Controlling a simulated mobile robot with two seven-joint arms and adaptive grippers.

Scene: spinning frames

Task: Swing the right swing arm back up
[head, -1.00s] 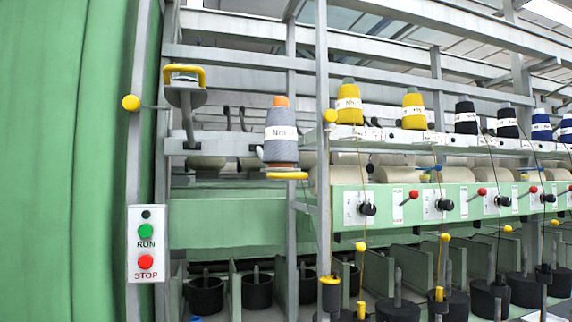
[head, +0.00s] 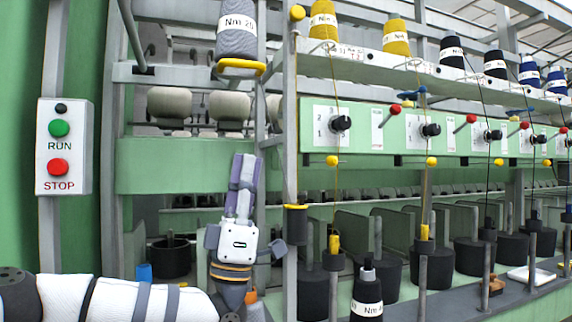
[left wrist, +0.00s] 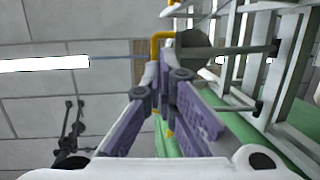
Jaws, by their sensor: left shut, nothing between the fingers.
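The right swing arm shows at the upper left of the head view as a yellow handle (head: 240,68) below an upright grey cone (head: 237,35) labelled Nm. The cone's top is cut off by the picture edge. My left gripper (head: 244,160) points up, below the handle and apart from it in the picture. Its purple fingers are shut and empty. In the left wrist view the fingertips (left wrist: 166,68) show close to a yellow bar (left wrist: 160,42) beside a grey disc; I cannot tell which swing arm that is, or whether they touch. My right gripper is out of view.
A control box (head: 64,146) with RUN and STOP buttons is on the post at left. A grey upright (head: 290,190) stands just right of my left gripper. A green panel (head: 400,130) with knobs and red levers runs off to the right. Black cans stand below.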

